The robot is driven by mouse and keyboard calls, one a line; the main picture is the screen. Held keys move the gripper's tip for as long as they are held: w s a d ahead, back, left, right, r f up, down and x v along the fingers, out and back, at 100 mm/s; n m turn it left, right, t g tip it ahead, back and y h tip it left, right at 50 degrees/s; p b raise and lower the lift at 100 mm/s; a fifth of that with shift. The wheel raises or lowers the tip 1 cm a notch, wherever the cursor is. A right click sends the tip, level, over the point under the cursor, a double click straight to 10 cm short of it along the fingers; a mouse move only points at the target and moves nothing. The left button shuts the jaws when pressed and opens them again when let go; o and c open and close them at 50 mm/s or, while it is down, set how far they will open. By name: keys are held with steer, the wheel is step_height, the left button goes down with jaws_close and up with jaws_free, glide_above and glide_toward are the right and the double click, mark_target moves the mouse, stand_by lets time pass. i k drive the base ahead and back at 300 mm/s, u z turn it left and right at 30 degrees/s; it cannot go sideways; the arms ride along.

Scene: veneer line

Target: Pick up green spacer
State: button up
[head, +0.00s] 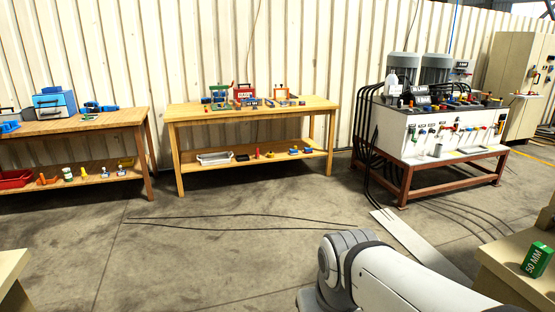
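A green block (537,260) marked "50 MM", which looks like the green spacer, sits tilted in the picture on a beige surface at the lower right edge. Its top and front faces show and nothing covers it. My arm shows at the bottom centre, left of the green block, with a clear gap between them. My gripper is outside the view.
The beige surface (500,262) under the block is cut by the right edge. Two wooden tables (185,112) (75,123) with tools stand along the wall. A hydraulic unit (395,145) on a red frame stands back right. The concrete floor between is mostly clear, with cables.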

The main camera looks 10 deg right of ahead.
mark_target(539, 255)
steer(key=z, duration=0.75)
steer(key=i, duration=1.05)
steer(key=z, duration=1.15)
steer(key=i, duration=0.6)
steer(key=z, duration=0.2)
steer(key=k, duration=0.8)
steer(key=z, duration=0.2)
steer(key=i, duration=0.8)
steer(key=u, duration=0.05)
